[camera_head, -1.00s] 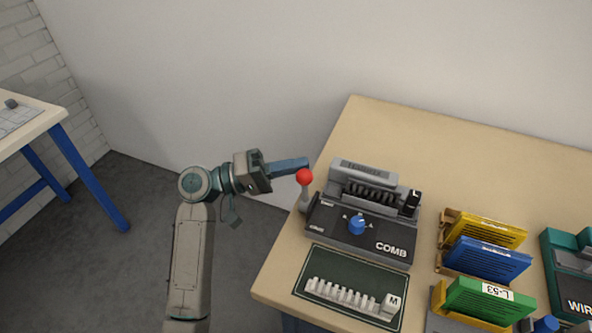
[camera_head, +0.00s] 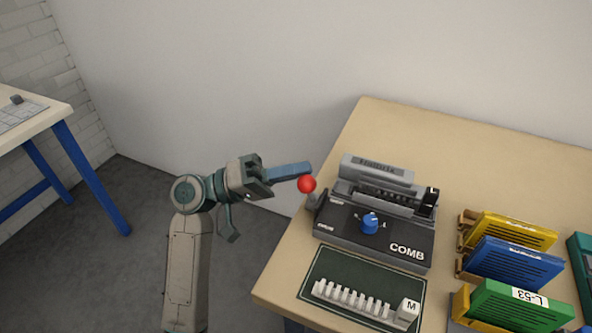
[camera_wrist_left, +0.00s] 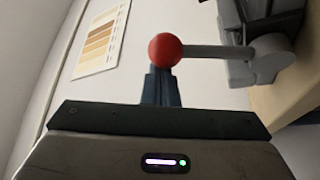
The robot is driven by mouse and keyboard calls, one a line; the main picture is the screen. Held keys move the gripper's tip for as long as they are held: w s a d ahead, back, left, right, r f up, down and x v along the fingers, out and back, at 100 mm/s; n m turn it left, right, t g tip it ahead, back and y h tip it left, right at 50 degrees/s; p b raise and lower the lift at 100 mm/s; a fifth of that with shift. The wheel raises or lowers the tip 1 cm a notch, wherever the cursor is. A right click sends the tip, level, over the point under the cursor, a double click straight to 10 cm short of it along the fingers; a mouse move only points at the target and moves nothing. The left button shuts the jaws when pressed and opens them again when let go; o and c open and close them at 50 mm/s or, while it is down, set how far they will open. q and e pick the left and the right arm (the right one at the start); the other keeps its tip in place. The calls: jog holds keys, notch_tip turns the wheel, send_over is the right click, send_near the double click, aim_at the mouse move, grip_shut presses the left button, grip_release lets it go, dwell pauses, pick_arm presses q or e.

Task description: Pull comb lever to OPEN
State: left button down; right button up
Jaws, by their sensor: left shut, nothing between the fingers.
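The black COMB machine (camera_head: 375,240) stands near the left edge of the table. Its lever, with a red ball knob (camera_head: 307,184), is on the machine's left side and leans toward the camera. My left gripper (camera_head: 308,169) is shut and empty, its blue fingers just behind and above the knob. In the left wrist view the red knob (camera_wrist_left: 165,50) sits right at the tips of the shut fingers (camera_wrist_left: 160,82); I cannot tell whether they touch. The grey lever shaft (camera_wrist_left: 215,52) runs right to its pivot. No OPEN mark is readable. My right gripper is not in view.
A dark mat (camera_head: 320,268) with a row of white pieces lies in front of the machine. Yellow, blue (camera_head: 512,262) and green holders stand to the right. The table (camera_head: 480,150) is clear behind. Another table (camera_head: 50,120) stands at far left.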

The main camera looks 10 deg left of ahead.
pick_arm(q)
jog(key=shift+f, duration=0.1)
pick_arm(e)
jog(key=shift+w+r, duration=0.1)
jog(key=shift+r, duration=0.2)
pick_arm(q)
jog(key=shift+s, duration=0.1)
